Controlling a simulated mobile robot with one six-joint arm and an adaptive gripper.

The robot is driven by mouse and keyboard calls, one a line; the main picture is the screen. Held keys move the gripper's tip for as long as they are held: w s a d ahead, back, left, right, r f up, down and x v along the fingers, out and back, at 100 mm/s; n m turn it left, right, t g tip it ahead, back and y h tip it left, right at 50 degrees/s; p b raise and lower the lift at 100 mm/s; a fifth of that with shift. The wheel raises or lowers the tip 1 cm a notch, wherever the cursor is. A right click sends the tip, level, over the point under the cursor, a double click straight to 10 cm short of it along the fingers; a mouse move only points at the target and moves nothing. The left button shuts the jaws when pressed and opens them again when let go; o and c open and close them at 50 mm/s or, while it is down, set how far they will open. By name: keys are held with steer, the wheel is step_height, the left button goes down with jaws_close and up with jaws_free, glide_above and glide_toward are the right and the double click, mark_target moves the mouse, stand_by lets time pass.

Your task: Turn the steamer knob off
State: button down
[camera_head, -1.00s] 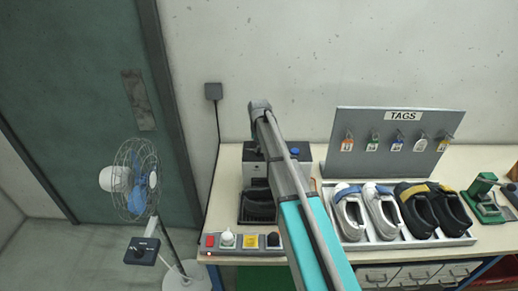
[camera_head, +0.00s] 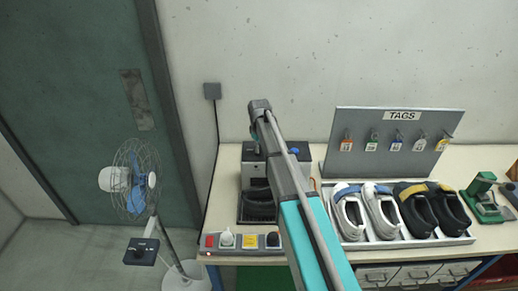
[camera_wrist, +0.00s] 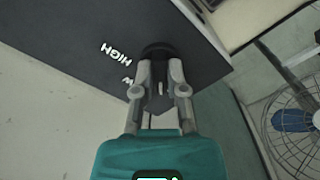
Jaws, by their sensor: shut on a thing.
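The steamer (camera_head: 254,170) is a pale box with a dark top, at the left end of the bench against the wall. My arm crosses in front of it in the head view and hides much of that top. In the wrist view a dark panel (camera_wrist: 75,40) carries white lettering that reads HIGH and a second word partly hidden. The black round knob (camera_wrist: 157,48) stands on this panel. My gripper (camera_wrist: 158,66) is shut on the knob, with one finger on each side. The knob's pointer is hidden, so its setting cannot be read.
A control strip (camera_head: 243,251) lies along the bench's front left edge. A tray of shoes (camera_head: 365,242) is right of my arm, before the TAGS board (camera_head: 392,140). A fan (camera_head: 133,180) stands left of the bench. A green press (camera_head: 483,198) sits far right.

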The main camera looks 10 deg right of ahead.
steer(key=shift+d+n, duration=0.1)
steer(key=shift+n, duration=1.5)
steer(key=c, duration=0.7)
jaws_free()
steer(key=shift+m, duration=0.3)
